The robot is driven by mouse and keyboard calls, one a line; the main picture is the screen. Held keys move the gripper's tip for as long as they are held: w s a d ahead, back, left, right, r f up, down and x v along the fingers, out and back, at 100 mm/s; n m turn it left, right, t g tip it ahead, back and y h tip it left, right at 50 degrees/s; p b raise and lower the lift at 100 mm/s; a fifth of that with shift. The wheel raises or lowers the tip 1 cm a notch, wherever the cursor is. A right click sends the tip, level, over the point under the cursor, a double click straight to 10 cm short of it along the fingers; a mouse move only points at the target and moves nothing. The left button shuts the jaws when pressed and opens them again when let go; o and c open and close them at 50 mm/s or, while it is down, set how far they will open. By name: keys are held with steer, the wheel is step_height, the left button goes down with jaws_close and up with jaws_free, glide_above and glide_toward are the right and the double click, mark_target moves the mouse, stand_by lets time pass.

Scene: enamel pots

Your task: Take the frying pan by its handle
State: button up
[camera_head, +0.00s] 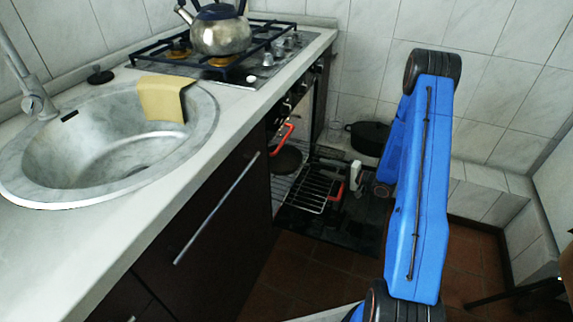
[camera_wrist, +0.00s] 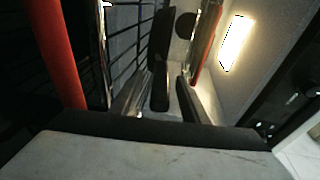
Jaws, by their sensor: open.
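A dark round shape (camera_head: 287,160), which looks like the frying pan, lies in the open oven; I cannot make out its handle for sure. A curved red grip (camera_head: 283,138) shows just above it. A second red grip (camera_head: 335,192) is at the right end of the wire rack (camera_head: 312,188). My gripper (camera_head: 350,188) is low over the open oven door, right of the rack, partly hidden by my blue arm. In the wrist view my gripper (camera_wrist: 174,100) is open, with dark fingers apart and no clear object between them. A red bar (camera_wrist: 60,50) stands at the left there.
A black pot (camera_head: 368,137) stands by the wall behind my arm. The counter, with its sink (camera_head: 110,145) and yellow cloth (camera_head: 163,98), borders the left. A kettle (camera_head: 219,32) stands on the gas hob (camera_head: 265,60). The tiled floor (camera_head: 300,270) in front is clear.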

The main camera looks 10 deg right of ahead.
steer(key=shift+w+a, duration=0.25)
steer(key=shift+w, duration=0.1)
jaws_close()
stand_by(1.2)
